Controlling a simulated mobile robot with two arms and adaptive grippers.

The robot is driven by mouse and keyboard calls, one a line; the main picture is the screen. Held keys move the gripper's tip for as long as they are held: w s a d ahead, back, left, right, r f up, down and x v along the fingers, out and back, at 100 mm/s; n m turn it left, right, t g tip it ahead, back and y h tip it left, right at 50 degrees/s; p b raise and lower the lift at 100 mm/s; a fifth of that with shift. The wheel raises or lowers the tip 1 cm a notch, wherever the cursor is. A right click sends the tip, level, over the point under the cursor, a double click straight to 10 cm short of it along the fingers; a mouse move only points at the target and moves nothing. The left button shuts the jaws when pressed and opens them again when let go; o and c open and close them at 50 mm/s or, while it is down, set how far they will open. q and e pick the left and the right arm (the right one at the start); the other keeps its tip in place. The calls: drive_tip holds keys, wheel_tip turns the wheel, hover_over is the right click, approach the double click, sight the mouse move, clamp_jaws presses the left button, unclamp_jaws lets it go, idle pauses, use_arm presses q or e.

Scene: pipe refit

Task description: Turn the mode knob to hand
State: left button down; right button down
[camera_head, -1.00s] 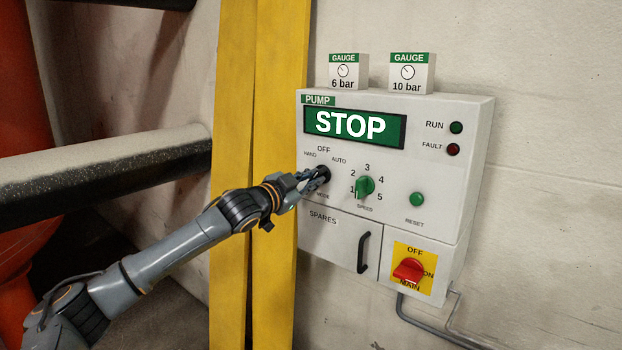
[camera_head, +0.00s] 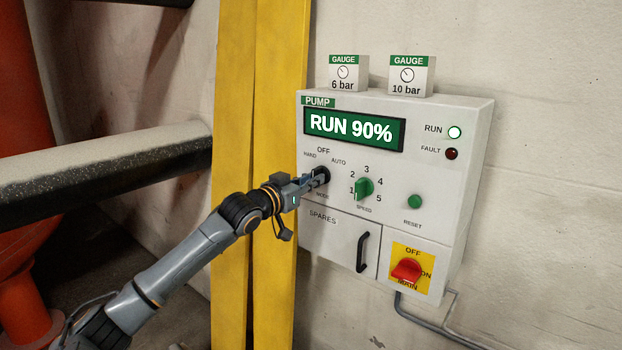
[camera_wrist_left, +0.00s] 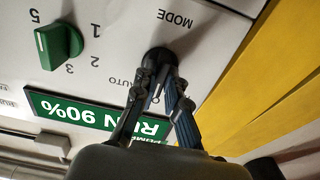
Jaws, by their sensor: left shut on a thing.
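The black mode knob (camera_head: 322,175) sits on the pump panel between the HAND, OFF, AUTO and MODE labels. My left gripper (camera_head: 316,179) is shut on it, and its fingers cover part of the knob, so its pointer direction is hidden. In the left wrist view, the fingers (camera_wrist_left: 163,78) close on the black knob (camera_wrist_left: 161,58) beside the MODE label. The pump display (camera_head: 352,130) reads RUN 90%, and the RUN lamp (camera_head: 455,132) is lit white. The right gripper is not in view.
The green speed knob (camera_head: 364,188) is close to the right of the mode knob. A green reset button (camera_head: 415,201), red main switch (camera_head: 407,270) and spares door handle (camera_head: 362,252) are on the same box. A yellow post (camera_head: 275,80) stands just left of the box.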

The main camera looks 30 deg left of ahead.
use_arm(q)
drive_tip(key=shift+r, duration=0.1)
idle(0.4)
drive_tip(key=c, duration=1.6)
unclamp_jaws()
drive_tip(key=shift+o, duration=1.1)
drive_tip(key=shift+w, duration=0.25)
drive_tip(key=shift+s, duration=0.1)
drive_tip(key=s, duration=1.1)
drive_tip(key=shift+s+a, duration=0.4)
drive_tip(key=shift+a, duration=0.05)
